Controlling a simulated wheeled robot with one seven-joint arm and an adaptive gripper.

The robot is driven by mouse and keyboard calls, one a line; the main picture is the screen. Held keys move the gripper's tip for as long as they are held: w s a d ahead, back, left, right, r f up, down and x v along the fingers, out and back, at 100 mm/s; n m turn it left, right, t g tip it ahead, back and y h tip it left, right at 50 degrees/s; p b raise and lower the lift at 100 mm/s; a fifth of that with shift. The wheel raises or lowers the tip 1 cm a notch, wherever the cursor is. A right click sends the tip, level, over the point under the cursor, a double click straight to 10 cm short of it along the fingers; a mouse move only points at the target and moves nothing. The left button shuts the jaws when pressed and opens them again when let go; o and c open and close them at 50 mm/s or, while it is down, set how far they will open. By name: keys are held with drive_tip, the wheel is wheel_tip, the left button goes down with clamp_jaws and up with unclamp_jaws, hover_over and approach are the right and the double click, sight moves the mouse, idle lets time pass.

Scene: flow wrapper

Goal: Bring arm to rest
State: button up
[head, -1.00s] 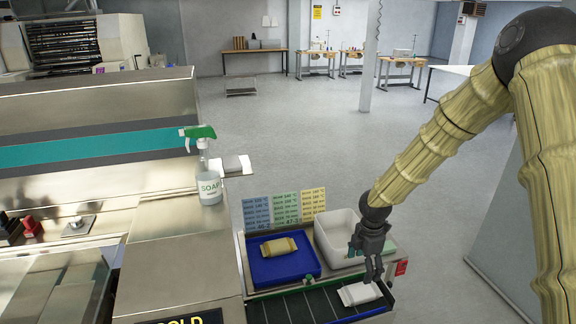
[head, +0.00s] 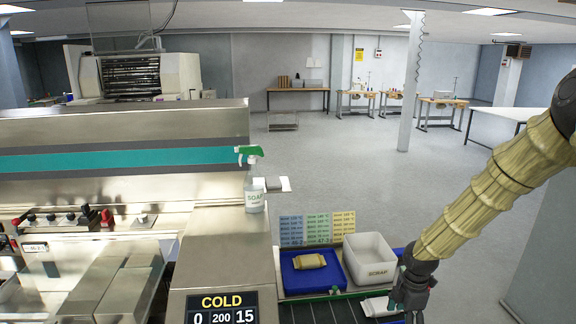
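My gripper (head: 412,306) is at the lower right in the head view, in front of the right end of the dark conveyor. Its fingertips run to the bottom edge of the picture, so I cannot tell whether it is open or shut. My arm, in a tan ribbed sleeve, comes down to it from the right edge. A white packet (head: 378,306) lies on the conveyor just left of the gripper. A tan packet (head: 309,261) lies in the blue tray (head: 312,284). The white scrap bin (head: 371,270) stands to the right of the tray.
The steel flow wrapper (head: 220,240) fills the left side, with a spray bottle of soap (head: 253,185) on it. A display (head: 222,308) reads COLD, 0, 200, 15. Coloured cards (head: 317,228) stand behind the tray. Open floor lies behind; a pillar (head: 411,90) stands at the back.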

drive_tip(key=s+a+f+m+y+b, duration=0.1)
drive_tip(key=s+a+f+m+b, duration=0.1)
drive_tip(key=s+a+f+m, duration=0.45)
drive_tip(key=s+a+f+m+y+b, duration=0.1)
drive_tip(key=s+a+f+b, duration=0.2)
drive_tip(key=s+f, duration=0.75)
drive_tip(key=s+f+m+h+b, duration=0.2)
drive_tip(key=s+f+m+b, duration=0.3)
drive_tip(key=s+f+m, duration=0.6)
drive_tip(key=s+f, duration=0.4)
drive_tip(key=s, duration=0.4)
drive_tip(key=shift+s+a+f+m, duration=0.15)
drive_tip(key=shift+s+f+m, duration=0.15)
drive_tip(key=shift+f+m, duration=0.1)
